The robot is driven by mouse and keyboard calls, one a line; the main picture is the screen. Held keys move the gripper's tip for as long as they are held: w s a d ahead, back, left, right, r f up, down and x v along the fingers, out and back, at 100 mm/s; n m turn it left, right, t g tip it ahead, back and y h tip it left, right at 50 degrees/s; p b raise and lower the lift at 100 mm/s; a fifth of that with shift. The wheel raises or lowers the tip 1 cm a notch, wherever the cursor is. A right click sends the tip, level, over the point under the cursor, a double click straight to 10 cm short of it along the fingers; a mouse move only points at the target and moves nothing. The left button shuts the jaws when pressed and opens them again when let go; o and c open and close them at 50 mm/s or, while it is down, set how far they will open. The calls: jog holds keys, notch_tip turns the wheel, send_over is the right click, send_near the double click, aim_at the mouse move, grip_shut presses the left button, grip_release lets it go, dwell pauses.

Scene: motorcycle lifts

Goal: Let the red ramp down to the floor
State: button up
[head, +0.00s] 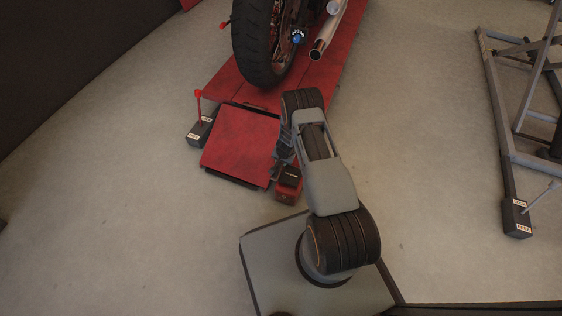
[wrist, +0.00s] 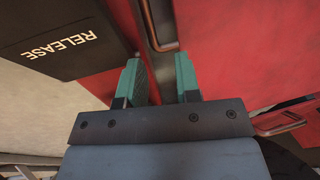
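The red ramp (head: 240,142) is a flat plate at the near end of the red lift. Its near edge shows a dark underside; I cannot tell its exact height above the floor. My gripper (wrist: 160,80) is open, its teal fingers apart with nothing between them. In the head view my gripper (head: 281,156) is at the ramp's right edge, partly hidden by my arm.
A black RELEASE pad (wrist: 62,38) is left of the fingers; a red box with a black top (head: 289,185) stands beside the ramp. A lock box with a red lever (head: 200,131) stands left. A motorcycle wheel (head: 258,45) is on the lift. A grey frame (head: 505,115) stands right. Floor is clear lower left.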

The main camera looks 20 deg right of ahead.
jog(key=p+v, duration=0.3)
jog(key=v, duration=0.4)
jog(key=shift+a, duration=0.1)
dwell(0.4)
jog(key=a+r+n+t+y+p, duration=0.2)
jog(key=r+p, duration=0.6)
jog(key=r, duration=1.4)
jog(key=a+r+n+g+p, duration=0.15)
jog(key=a+r+p, duration=0.45)
jog(key=r, duration=1.6)
jog(key=s+r+n+h+p, duration=0.1)
jog(key=s+r+p, duration=0.5)
jog(key=r, duration=0.5)
jog(key=s+d+r+n+p, duration=0.1)
jog(key=s+r+n+p, duration=0.1)
jog(key=s+r+p, duration=0.4)
jog(key=s+r+n+h+p, duration=0.1)
jog(key=s+r+n+p, duration=0.1)
jog(key=s+r+p, duration=0.4)
jog(key=shift+s+d+r+t+h, duration=0.35)
jog(key=shift+s+r, duration=1.75)
jog(key=shift+r, duration=3.05)
